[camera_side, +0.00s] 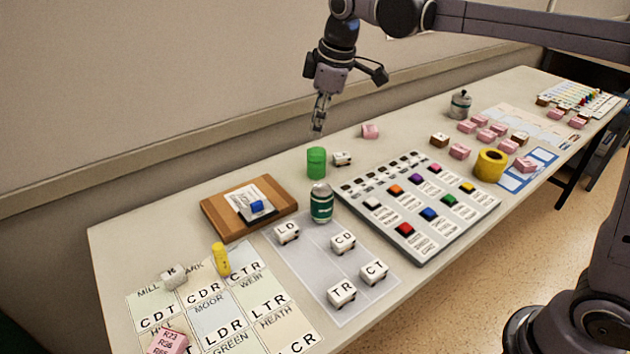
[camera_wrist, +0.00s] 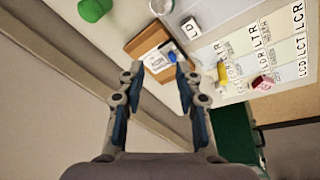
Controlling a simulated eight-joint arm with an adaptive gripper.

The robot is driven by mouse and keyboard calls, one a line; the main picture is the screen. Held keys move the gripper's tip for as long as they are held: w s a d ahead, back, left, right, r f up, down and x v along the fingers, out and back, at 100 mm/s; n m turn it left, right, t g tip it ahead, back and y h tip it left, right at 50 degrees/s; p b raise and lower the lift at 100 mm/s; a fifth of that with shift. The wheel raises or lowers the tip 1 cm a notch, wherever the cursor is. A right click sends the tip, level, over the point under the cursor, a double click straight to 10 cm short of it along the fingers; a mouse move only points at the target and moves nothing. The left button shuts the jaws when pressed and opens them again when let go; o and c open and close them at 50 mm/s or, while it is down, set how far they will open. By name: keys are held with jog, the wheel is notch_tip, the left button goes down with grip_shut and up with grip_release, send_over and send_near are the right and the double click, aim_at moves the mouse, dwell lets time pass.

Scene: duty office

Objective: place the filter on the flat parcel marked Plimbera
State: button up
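A flat brown parcel (camera_side: 217,216) lies at the left of the table, with a white label and a small blue-topped item (camera_side: 257,208) on it. The parcel also shows in the wrist view (camera_wrist: 136,44). The name on its label is not legible. No object is clearly marked as the filter. A green cylinder (camera_side: 316,163) stands upright behind the parcel's right side, and it also shows in the wrist view (camera_wrist: 93,9). A dark green can with a white band (camera_side: 321,204) stands in front of it. My gripper (camera_side: 319,122) hangs in the air above the green cylinder, open and empty in the wrist view (camera_wrist: 158,70).
White lettered blocks (camera_side: 342,242) stand on a pale mat (camera_side: 320,268). A yellow cylinder (camera_side: 221,259) stands among lettered cards. A grey key panel (camera_side: 445,245), a yellow ring (camera_side: 490,165), a grey canister (camera_side: 460,104) and pink blocks are to the right. A wall runs behind the table.

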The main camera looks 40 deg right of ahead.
jog(key=s+d+f+m+t, duration=0.1)
jog(key=s+d+f+m, duration=0.2)
jog(key=s, duration=0.4)
jog(key=s+d+f+m+t, duration=0.1)
jog(key=s+d+f+m, duration=0.2)
jog(key=s, duration=0.5)
jog(key=s+d+f+m+t, duration=0.2)
jog(key=s+d+f+m, duration=0.1)
jog(key=s, duration=0.4)
jog(key=shift+s+f+m+h, duration=0.2)
jog(key=shift+f+m+h, duration=0.15)
jog(key=shift+m, duration=0.15)
